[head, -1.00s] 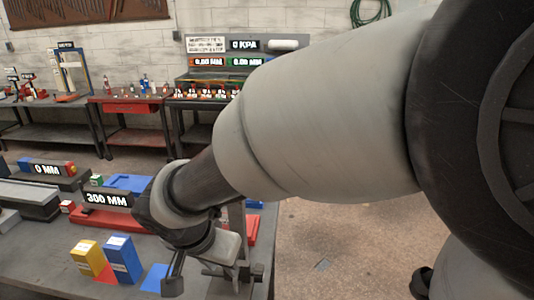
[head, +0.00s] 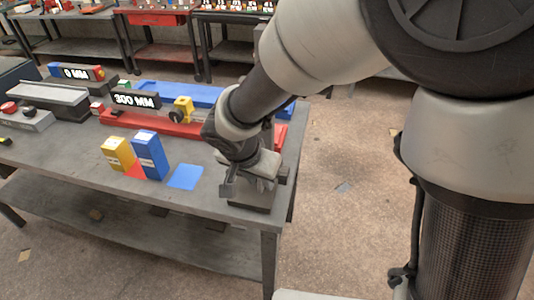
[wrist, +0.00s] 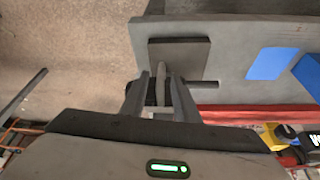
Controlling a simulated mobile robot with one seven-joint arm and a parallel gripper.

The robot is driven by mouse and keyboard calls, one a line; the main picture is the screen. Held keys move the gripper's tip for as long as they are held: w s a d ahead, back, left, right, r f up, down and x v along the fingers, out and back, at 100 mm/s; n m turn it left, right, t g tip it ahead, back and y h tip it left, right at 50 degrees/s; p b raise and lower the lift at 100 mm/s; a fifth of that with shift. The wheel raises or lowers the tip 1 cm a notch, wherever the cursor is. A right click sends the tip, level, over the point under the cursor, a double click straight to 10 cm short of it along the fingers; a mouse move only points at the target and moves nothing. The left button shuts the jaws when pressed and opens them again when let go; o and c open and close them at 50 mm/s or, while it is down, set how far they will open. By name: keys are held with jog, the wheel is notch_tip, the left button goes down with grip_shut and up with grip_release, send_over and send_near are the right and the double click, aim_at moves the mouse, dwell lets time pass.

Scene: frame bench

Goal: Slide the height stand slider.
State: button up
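The height stand (head: 250,204) is near the right end of the bench, mostly hidden behind my arm in the head view. Its dark square base also shows in the wrist view (wrist: 190,53). My gripper (wrist: 158,76) is over the stand, with its two fingers apart. In the head view my gripper (head: 247,168) points down at the stand.
A blue mat (head: 185,176), a blue block (head: 149,157) and a yellow block (head: 118,152) lie left of the stand. Behind are a red rail (head: 150,125) with a yellow carriage (head: 183,108) and a 300 MM display (head: 136,99). Open floor (head: 340,220) lies right of the bench.

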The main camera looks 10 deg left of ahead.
grip_shut()
jog(key=shift+r, duration=0.1)
notch_tip(320, 180, up, 22)
jog(key=p, duration=0.7)
jog(key=shift+f+p, duration=0.2)
jog(key=shift+p, duration=0.2)
grip_release()
